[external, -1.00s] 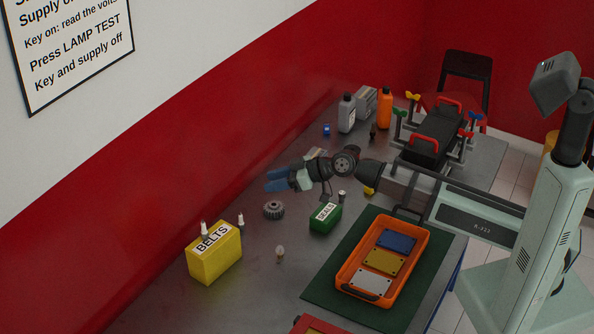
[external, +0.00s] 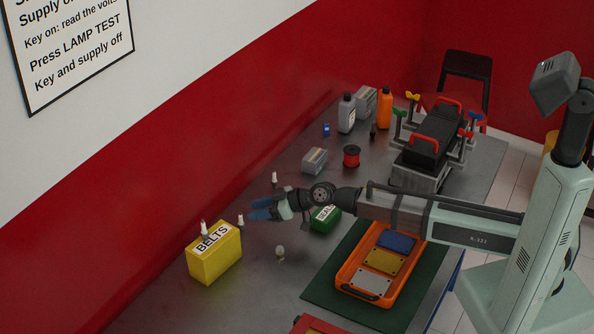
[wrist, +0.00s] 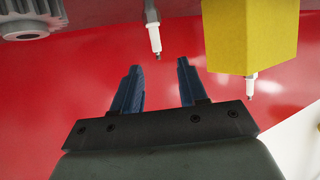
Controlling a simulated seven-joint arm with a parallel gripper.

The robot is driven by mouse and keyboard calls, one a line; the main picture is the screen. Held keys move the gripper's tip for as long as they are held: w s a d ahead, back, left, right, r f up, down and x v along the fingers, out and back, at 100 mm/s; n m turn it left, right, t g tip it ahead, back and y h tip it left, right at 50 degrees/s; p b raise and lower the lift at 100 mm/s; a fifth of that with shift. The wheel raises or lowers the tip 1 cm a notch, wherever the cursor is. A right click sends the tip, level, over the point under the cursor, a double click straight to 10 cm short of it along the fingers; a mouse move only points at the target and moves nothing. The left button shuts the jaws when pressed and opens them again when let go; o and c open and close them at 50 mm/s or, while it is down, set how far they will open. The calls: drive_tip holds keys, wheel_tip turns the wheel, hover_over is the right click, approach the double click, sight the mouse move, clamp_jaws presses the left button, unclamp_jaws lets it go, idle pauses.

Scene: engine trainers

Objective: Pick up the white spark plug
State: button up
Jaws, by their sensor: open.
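Three white spark plugs stand upright on the bench in the external view: one beyond my gripper (external: 274,179), one right of the yellow box (external: 240,220), and one by the box's far left corner (external: 203,228). My gripper (external: 257,211) is open and empty above the bench, between the far plug and the middle one. In the wrist view, the scene looks upside down. A white plug (wrist: 154,38) shows just beyond the gap between the blue fingers (wrist: 157,78). Another plug (wrist: 250,86) shows partly behind the yellow box.
The yellow BELTS box (external: 215,258) stands near the plugs. A gear (wrist: 28,22) shows in the wrist view. The green box (external: 322,222) is partly hidden by my arm. The red wall (external: 150,165) borders the bench.

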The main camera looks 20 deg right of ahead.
sight(241, 214)
drive_tip(key=x, duration=0.8)
drive_tip(key=shift+w+f, duration=0.15)
drive_tip(key=shift+f, duration=0.1)
clamp_jaws()
